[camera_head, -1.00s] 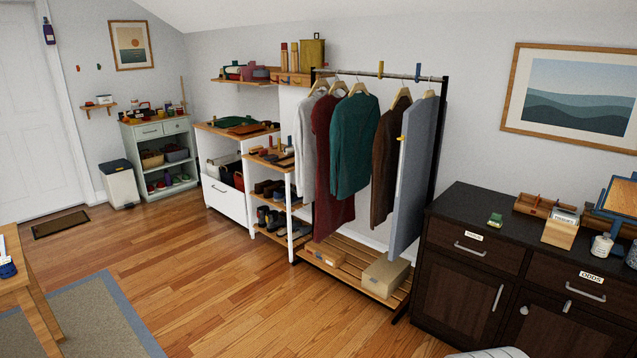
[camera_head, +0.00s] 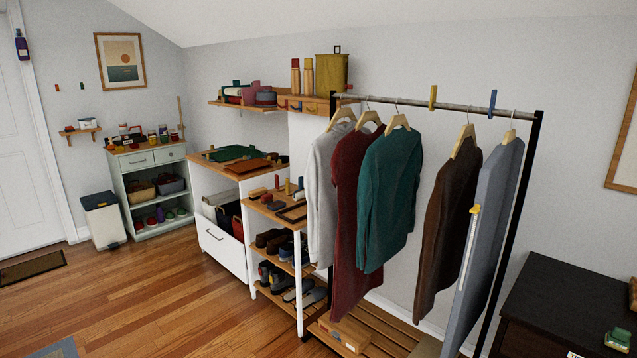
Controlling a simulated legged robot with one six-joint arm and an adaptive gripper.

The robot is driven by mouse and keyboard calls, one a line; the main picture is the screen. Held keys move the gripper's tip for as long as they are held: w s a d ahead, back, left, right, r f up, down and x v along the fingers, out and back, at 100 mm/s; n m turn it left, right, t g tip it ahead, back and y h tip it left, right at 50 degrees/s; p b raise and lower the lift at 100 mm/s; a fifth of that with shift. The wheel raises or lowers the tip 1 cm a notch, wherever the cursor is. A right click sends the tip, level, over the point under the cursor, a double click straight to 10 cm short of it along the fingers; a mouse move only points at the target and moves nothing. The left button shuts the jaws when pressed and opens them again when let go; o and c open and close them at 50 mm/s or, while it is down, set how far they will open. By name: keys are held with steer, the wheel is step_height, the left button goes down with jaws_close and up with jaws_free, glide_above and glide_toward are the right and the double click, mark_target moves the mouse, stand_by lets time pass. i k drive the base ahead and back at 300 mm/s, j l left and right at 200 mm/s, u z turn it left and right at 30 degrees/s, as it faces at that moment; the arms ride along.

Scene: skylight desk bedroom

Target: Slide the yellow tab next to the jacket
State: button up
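A yellow tab (camera_head: 433,97) sits upright on the metal rail (camera_head: 455,107) of the clothes rack, above the gap between the teal garment (camera_head: 389,200) and the brown garment (camera_head: 447,225). A blue tab (camera_head: 492,102) sits on the rail further right. A second small yellow piece (camera_head: 475,209) is at the top of a pale vertical strip (camera_head: 467,250) on the blue-grey hanging piece (camera_head: 487,215) at the right end. Grey (camera_head: 323,190) and dark red (camera_head: 358,220) garments hang at the left. Which garment is the jacket is unclear. My gripper is not in view.
A dark cabinet (camera_head: 545,285) stands close right of the rack. A white shelf unit with shoes (camera_head: 285,290) adjoins the rack's left side. A slatted base with a box (camera_head: 345,333) lies under the garments.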

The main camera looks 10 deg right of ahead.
mark_target(434, 88)
steer(key=i+l+u, duration=0.1)
steer(key=i+u, duration=0.3)
steer(key=i, duration=0.95)
steer(key=i+z, duration=0.4)
steer(key=i+j+z, duration=0.1)
steer(key=i+z, duration=0.15)
steer(key=z, duration=0.15)
